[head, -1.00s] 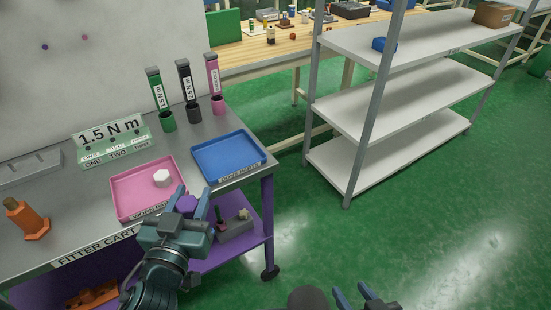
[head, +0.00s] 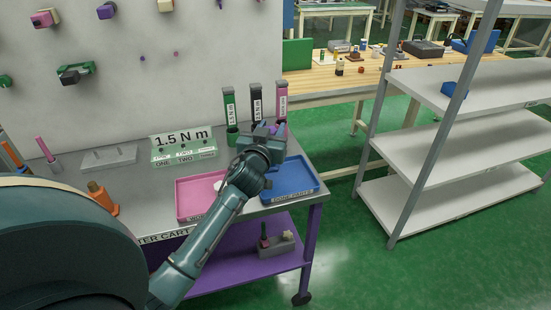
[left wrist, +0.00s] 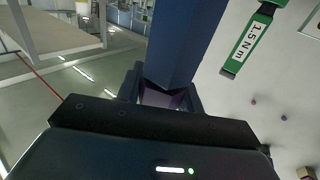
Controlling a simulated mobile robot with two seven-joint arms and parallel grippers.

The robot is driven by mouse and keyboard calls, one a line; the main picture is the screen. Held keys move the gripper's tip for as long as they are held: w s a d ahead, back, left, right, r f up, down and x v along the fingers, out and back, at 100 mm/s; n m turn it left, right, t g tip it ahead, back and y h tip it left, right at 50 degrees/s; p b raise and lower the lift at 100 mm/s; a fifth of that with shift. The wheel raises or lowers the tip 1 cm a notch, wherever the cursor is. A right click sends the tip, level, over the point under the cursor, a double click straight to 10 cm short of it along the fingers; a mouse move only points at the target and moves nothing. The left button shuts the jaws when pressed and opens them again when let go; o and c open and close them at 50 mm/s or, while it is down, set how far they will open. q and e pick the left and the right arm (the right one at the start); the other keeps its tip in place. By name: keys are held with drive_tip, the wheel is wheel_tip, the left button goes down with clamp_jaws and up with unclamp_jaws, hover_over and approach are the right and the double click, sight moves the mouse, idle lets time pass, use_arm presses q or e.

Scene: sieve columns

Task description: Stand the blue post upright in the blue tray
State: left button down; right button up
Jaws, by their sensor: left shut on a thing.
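My left gripper (head: 273,128) is shut on a purple piece, which shows only in part between its blue fingers in the head view. In the left wrist view a dark blue shape (left wrist: 185,45) fills the middle, with a bit of purple (left wrist: 165,98) at its base. My forearm hides part of that tray. My right gripper is out of view.
A pink tray (head: 190,205) with a white piece (head: 217,185) lies left of the blue tray. Green, black and pink labelled holders (head: 256,108) stand behind. A 1.5 N m sign (head: 183,148) and an orange piece (head: 103,200) are further left. A shelf rack (head: 440,140) stands right.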

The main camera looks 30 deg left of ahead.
use_arm(q)
drive_tip(key=shift+d+f+b, duration=0.1)
drive_tip(key=shift+f+b, duration=0.5)
drive_tip(key=shift+f, duration=2.35)
drive_tip(key=shift+f, duration=0.15)
drive_tip(key=c, duration=0.9)
unclamp_jaws()
drive_tip(key=shift+r, duration=0.2)
drive_tip(key=v, duration=1.2)
drive_tip(key=s+d+f+m+g+h, duration=0.2)
drive_tip(key=s+d+f+h, duration=0.1)
drive_tip(key=s+d+f, duration=0.1)
drive_tip(key=s+d+f+m+g+h, duration=0.2)
drive_tip(key=s+d+f, duration=0.3)
drive_tip(key=d, duration=0.4)
drive_tip(key=s+d+f+m+g+h, duration=0.1)
drive_tip(key=s+d+f+m+h, duration=0.1)
drive_tip(key=s+d+f+h, duration=0.3)
drive_tip(key=shift+s+d+f+m+g+b, duration=0.2)
drive_tip(key=shift+s+d+m+g+b, duration=0.15)
drive_tip(key=shift+s+d, duration=0.7)
drive_tip(key=shift+a, duration=0.1)
